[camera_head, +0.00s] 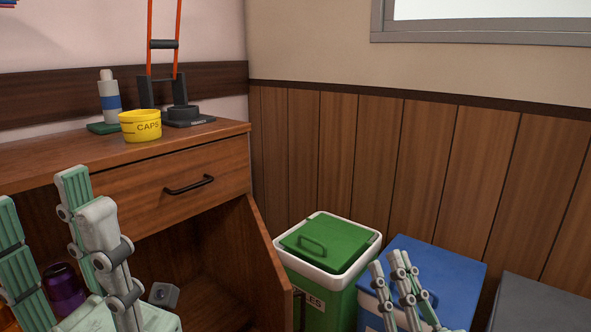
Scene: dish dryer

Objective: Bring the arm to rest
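My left gripper (42,205) rises at the lower left, close to the camera, in front of the wooden cabinet. Its grey fingers with pale green pads point up and stand apart, with nothing held between them. My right gripper (389,269) is at the bottom right, in front of the blue bin. Its fingers also point up, with a gap between them and nothing held. The lower parts of both arms are outside the picture.
The wooden cabinet (215,170) has a shut drawer and an open door. A yellow CAPS tub (140,126) and a white bottle (109,102) stand on top. A green-lidded bin (327,243), blue bin (440,262) and dark grey bin (540,303) line the wall. A purple object (66,292) is partly hidden.

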